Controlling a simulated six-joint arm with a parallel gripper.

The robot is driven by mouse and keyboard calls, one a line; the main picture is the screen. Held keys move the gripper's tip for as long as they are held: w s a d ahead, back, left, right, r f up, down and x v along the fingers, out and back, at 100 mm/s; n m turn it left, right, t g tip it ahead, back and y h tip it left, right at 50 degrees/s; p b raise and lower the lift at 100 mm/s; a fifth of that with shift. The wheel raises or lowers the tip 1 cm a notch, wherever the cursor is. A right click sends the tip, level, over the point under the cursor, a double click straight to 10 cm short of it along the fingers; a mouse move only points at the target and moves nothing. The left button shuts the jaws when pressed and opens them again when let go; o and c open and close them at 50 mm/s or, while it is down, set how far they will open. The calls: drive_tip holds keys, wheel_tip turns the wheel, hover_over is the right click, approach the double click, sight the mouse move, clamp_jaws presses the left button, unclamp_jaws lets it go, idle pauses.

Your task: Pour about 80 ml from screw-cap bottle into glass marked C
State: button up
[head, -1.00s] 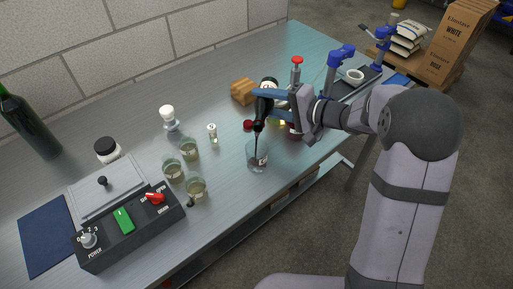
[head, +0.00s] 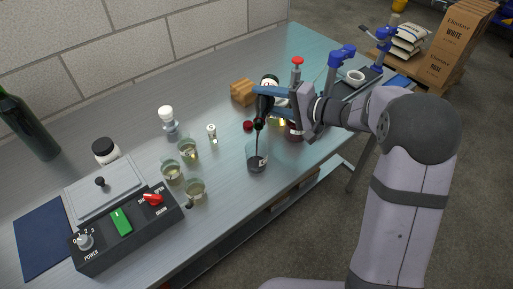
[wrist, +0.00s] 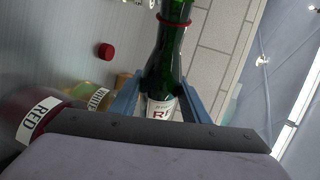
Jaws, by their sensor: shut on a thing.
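My gripper (head: 266,92) is shut on a dark green bottle (head: 263,108), which it holds tipped neck-down above a glass (head: 258,152). In the wrist view the bottle (wrist: 165,70) sits between the two blue fingers, with a partly hidden label starting "R". A thin dark stream runs from its mouth into the glass, which holds dark liquid in its lower part. The glass stands upright on the bench; its small label is too small to read. A red screw cap (head: 248,126) lies on the bench behind it, and shows in the wrist view (wrist: 105,51).
A small vial (head: 211,133), a clear white-capped bottle (head: 168,122) and a wooden block (head: 243,92) are behind. A container labelled RED (wrist: 28,112) stands close to my gripper.

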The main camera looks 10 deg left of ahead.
drive_tip(key=shift+r+n+b, duration=0.1)
drive_tip(key=shift+n+b, duration=0.2)
drive_tip(key=shift+b, duration=1)
idle(0.4)
drive_tip(key=p, duration=0.3)
drive_tip(key=shift+r, duration=0.4)
drive_tip(key=m+p, duration=0.1)
drive_tip(key=p, duration=0.4)
drive_tip(key=shift+r+p, duration=0.4)
drive_tip(key=shift+f+m+g+p, duration=0.15)
drive_tip(key=shift+m+g+p, duration=0.15)
drive_tip(key=shift+g, duration=0.1)
drive_tip(key=shift+f, duration=0.3)
drive_tip(key=shift+r+p, duration=0.25)
drive_tip(key=shift+p, duration=0.25)
drive_tip(key=shift+r+p, duration=0.15)
drive_tip(key=shift+p, duration=0.3)
drive_tip(key=shift+r+m+h+p, duration=0.15)
drive_tip(key=shift+m+h+p, duration=0.15)
drive_tip(key=shift+p, duration=0.55)
